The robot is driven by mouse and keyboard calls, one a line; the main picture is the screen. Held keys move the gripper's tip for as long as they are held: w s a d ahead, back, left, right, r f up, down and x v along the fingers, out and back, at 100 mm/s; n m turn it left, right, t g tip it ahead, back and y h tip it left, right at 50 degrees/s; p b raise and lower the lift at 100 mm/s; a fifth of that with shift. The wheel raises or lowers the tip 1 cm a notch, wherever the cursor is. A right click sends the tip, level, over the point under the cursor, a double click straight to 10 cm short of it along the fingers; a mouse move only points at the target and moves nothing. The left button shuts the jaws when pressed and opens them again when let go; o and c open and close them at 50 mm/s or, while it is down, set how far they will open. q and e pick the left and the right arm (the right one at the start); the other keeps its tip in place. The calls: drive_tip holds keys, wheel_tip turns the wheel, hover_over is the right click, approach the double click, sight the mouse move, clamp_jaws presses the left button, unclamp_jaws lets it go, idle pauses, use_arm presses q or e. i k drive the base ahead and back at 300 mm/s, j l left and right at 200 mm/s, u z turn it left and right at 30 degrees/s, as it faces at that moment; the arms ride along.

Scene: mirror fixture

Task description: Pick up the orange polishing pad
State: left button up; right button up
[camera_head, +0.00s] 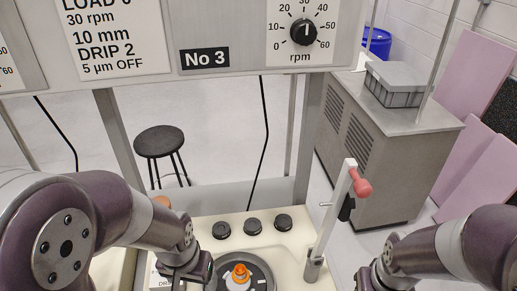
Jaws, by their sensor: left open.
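A small orange piece (240,271) sits on top of a pale round part at the centre of a dark round plate (262,268) at the bottom middle. I cannot tell whether this is the polishing pad. Another orange-brown thing (161,201) shows only in part behind my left arm. My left gripper (190,278) is just left of the dark plate, pointing down, apart from the orange piece; it is open and its tips are cut off by the lower edge. My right gripper (370,283) is at the bottom right, mostly out of frame.
A cream machine bed (205,222) carries several black knobs (253,226). A pale upright lever (333,215) with a red knob (362,188) stands between the plate and my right arm. A dial panel (230,30) hangs above. A stool (159,141) and grey cabinet (395,150) stand behind.

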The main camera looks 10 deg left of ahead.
sight(240, 276)
drive_tip(key=k+j+z, duration=0.15)
drive_tip(key=z, duration=0.2)
drive_tip(key=k+j+z, duration=0.15)
drive_tip(key=z, duration=0.25)
drive_tip(key=k+j+z, duration=0.15)
drive_tip(key=z, duration=0.2)
